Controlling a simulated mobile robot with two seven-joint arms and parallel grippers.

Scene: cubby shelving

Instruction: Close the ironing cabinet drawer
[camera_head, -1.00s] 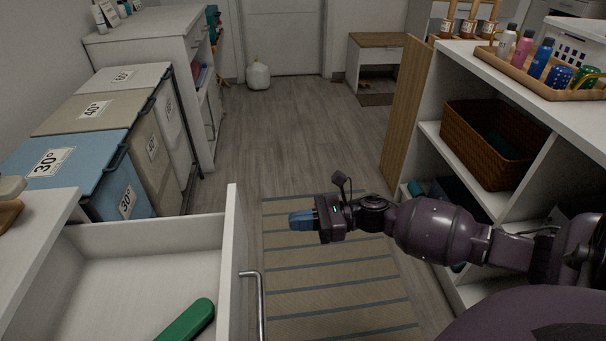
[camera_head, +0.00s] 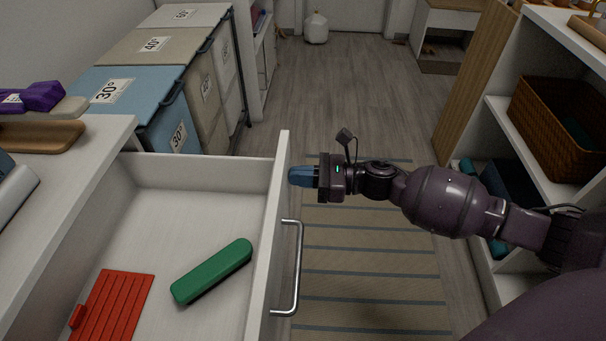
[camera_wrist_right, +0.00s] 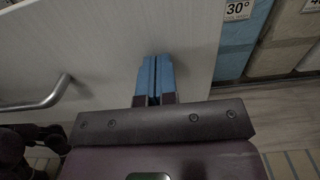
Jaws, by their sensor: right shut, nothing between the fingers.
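The white drawer (camera_head: 278,205) stands pulled out at the left in the head view, with a metal bar handle (camera_head: 298,268) on its front. Inside it lie a green oblong case (camera_head: 212,270) and a red ridged item (camera_head: 112,306). My right gripper (camera_head: 291,176) is shut and empty, with its blue fingertips at the outer face of the drawer front, beyond the handle. In the right wrist view the blue fingers (camera_wrist_right: 155,80) are together against or just before the pale front panel (camera_wrist_right: 100,45), with the handle (camera_wrist_right: 45,98) to their left. My left gripper is out of view.
Labelled laundry bins (camera_head: 125,92) stand beyond the drawer. Open shelving with a brown basket (camera_head: 562,125) is at the right, near my right arm. A striped rug (camera_head: 370,265) covers the floor between. The countertop (camera_head: 85,165) carries a wooden item and purple items.

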